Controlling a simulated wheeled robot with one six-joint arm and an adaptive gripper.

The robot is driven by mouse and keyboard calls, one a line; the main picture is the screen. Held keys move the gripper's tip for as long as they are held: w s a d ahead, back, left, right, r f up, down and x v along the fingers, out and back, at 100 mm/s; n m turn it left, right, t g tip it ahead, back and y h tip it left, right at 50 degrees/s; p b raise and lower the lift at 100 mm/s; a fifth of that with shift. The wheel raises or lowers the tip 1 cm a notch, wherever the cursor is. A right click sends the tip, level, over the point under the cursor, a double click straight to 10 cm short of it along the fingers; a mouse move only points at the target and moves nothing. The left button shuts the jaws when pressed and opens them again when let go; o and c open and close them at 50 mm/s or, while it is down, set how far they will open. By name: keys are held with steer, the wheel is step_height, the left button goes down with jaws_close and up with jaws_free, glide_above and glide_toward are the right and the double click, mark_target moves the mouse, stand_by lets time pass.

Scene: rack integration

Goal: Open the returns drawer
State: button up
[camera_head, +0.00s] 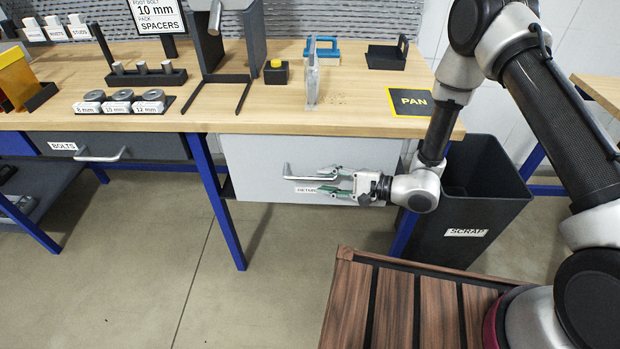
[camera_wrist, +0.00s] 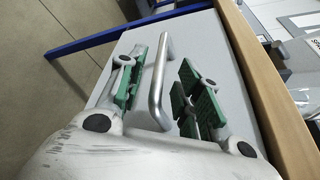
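The returns drawer (camera_head: 252,160) is the light grey front under the right part of the workbench, and it looks shut. Its label (camera_head: 305,190) is partly hidden by my gripper. The silver bar handle (camera_head: 300,178) runs across the front. My gripper (camera_head: 328,182) is at the handle's right part, with its green-padded fingers apart. In the wrist view the handle (camera_wrist: 155,95) lies between the two open fingers (camera_wrist: 160,83), with a gap visible on each side. The drawer front also fills the background there (camera_wrist: 208,40).
A dark drawer marked BOLTS (camera_head: 130,148) is at the left. A black SCRAP bin (camera_head: 480,205) stands right of the workbench. Blue table legs (camera_head: 218,200) flank the floor. My wood-slatted base top is below the gripper. Open floor (camera_head: 270,270) lies before the drawer.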

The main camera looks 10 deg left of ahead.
mark_target(317, 179)
steer(key=shift+x, duration=2.8)
jaws_close()
